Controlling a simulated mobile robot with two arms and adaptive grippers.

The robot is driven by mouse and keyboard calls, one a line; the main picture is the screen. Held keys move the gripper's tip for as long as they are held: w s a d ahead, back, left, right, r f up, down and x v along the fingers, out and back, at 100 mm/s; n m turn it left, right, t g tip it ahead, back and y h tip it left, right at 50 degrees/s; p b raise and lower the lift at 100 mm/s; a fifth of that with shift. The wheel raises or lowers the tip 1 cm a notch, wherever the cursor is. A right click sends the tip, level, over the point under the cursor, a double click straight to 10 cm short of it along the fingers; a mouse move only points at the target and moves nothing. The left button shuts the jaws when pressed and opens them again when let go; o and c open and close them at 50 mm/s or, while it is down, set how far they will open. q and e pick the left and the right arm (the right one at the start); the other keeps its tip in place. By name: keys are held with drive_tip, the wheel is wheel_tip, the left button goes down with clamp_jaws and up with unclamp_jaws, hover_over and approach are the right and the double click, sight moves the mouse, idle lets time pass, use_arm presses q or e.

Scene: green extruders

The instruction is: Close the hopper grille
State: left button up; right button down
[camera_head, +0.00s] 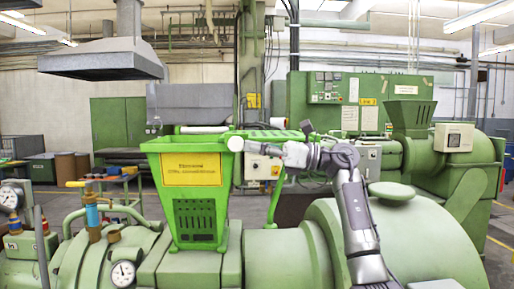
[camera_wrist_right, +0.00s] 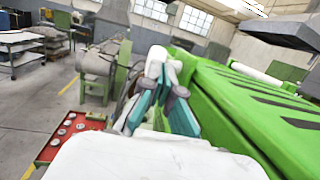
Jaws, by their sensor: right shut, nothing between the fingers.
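The green hopper (camera_head: 191,190) stands on the pale green machine, left of centre in the head view, with a yellow label on its front. The green slotted grille (camera_head: 272,133) shows at a shallow angle right of the hopper's top; I cannot tell its exact tilt. In the right wrist view the grille (camera_wrist_right: 265,100) fills the right side. My right gripper (camera_head: 243,144) reaches in from the right near the hopper's right rim and the grille. In the wrist view its fingers (camera_wrist_right: 163,100) are shut and empty beside the grille's edge; contact is unclear. My left gripper is not in view.
A rounded green machine body (camera_head: 420,240) lies below my right arm. Gauges and valves (camera_head: 122,272) stand at the lower left. A grey extraction hood (camera_head: 100,58) hangs at the upper left. A red tray (camera_wrist_right: 68,138) sits below the gripper in the wrist view.

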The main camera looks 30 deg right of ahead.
drive_tip(key=s+a+f+p+x, duration=0.1)
drive_tip(key=x, duration=0.8)
drive_tip(key=a+f+p+x, duration=0.1)
drive_tip(key=f+p+x, duration=0.1)
drive_tip(key=x, duration=0.8)
drive_tip(key=shift+s+a+p, duration=0.2)
drive_tip(key=shift+s+p, duration=0.05)
drive_tip(key=shift+p, duration=0.05)
drive_tip(key=shift+r, duration=0.15)
